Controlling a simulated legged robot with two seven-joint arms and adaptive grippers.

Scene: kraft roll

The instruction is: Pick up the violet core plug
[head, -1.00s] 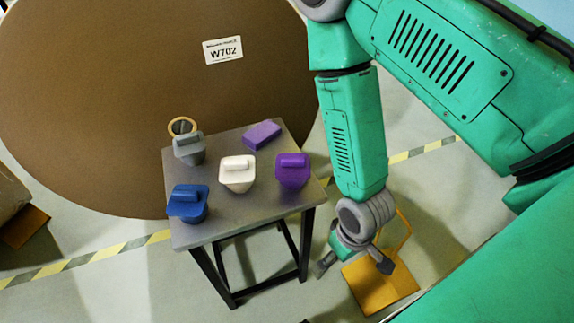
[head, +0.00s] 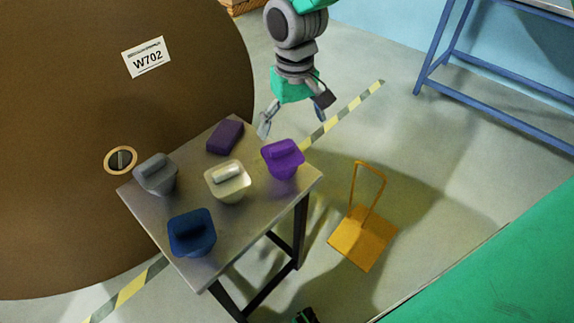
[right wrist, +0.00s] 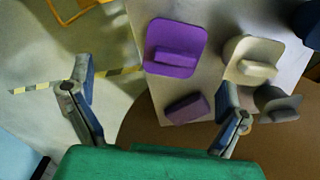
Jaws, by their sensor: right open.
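The violet core plug (head: 283,160) stands on the right corner of the small grey table, with a square flange and a raised grip bar on top. In the right wrist view the plug (right wrist: 176,47) lies ahead of the fingers, between their lines and nearer the right-hand one. My right gripper (head: 294,114) is open and empty, apart from the plug, and appears just above it in the head view. It also shows in the right wrist view (right wrist: 156,86). A small dark and green part at the bottom edge of the head view may be my left gripper; its fingers cannot be made out.
The table (head: 230,232) also holds a white plug (head: 228,182), a grey plug (head: 156,174), a blue plug (head: 191,234) and a purple block (head: 225,137). A huge brown roll (head: 60,130) stands at left. A yellow trolley (head: 362,240) is on the floor at right.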

